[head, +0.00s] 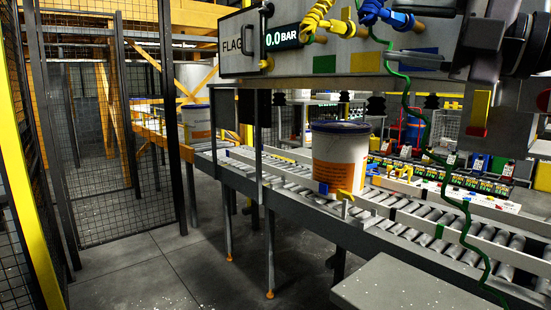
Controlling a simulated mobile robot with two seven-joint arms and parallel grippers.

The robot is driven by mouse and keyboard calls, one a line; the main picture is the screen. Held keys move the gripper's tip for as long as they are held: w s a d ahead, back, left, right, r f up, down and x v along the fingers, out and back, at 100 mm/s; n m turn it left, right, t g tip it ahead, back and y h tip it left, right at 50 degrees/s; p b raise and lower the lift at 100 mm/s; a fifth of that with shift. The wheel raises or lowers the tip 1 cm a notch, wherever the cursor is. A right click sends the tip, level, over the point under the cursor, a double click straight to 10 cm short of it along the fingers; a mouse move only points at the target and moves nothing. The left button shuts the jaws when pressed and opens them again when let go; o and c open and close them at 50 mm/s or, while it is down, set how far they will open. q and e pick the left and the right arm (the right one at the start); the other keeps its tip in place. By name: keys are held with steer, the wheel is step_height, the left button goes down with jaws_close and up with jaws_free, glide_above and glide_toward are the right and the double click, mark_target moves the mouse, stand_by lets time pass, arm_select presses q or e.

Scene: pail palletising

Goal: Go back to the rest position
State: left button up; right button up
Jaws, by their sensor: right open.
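My right gripper (482,112) is at the upper right, close to the camera and cut by the picture edge. It is open and I see nothing held in it. It is at the right end of a grey panel (300,42) marked "FLAG" and "0.0 BAR". My left gripper is not in view. A white pail (338,165) with a dark blue lid and an orange label stands upright on the roller conveyor (405,215), apart from my gripper. Another such pail (197,122) stands farther back on the left.
A grey flat surface (405,285) is at the front right. Mesh fencing (95,150) stands left; the floor (165,270) before it is clear.

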steer(key=a+f+n+g+y, duration=0.1)
steer(key=a+f+g+y, duration=0.1)
steer(key=a+f+y, duration=0.25)
steer(key=d+f+m+t+h, duration=0.3)
steer(key=d+f+m+h, duration=0.2)
steer(key=f+m+h, duration=0.45)
steer(key=d+f+m+t+h, duration=0.2)
steer(key=d+f+m+h, duration=0.3)
steer(key=f+m, duration=0.65)
steer(key=d+f+m+t+h, duration=0.35)
steer(key=f+m+h, duration=0.55)
steer(key=f, duration=0.4)
steer(key=s+f+g+y, duration=0.1)
steer(key=s+f+g, duration=0.75)
steer(key=f, duration=0.65)
steer(key=s+a+f+n+g+y, duration=0.1)
steer(key=s+a+f+g, duration=0.15)
steer(key=s+f, duration=0.4)
steer(key=s+a+f+n+g+y, duration=0.1)
steer(key=s+f+g, duration=0.25)
steer(key=s, duration=0.65)
steer(key=w+a+f+t+y+p, duration=0.2)
steer(key=w+a+f+t, duration=0.1)
steer(key=w+f+t, duration=0.2)
steer(key=shift+w+a+f+n+t, duration=0.15)
steer(key=shift+w+f+n+t, duration=0.2)
steer(key=shift+f+t, duration=0.4)
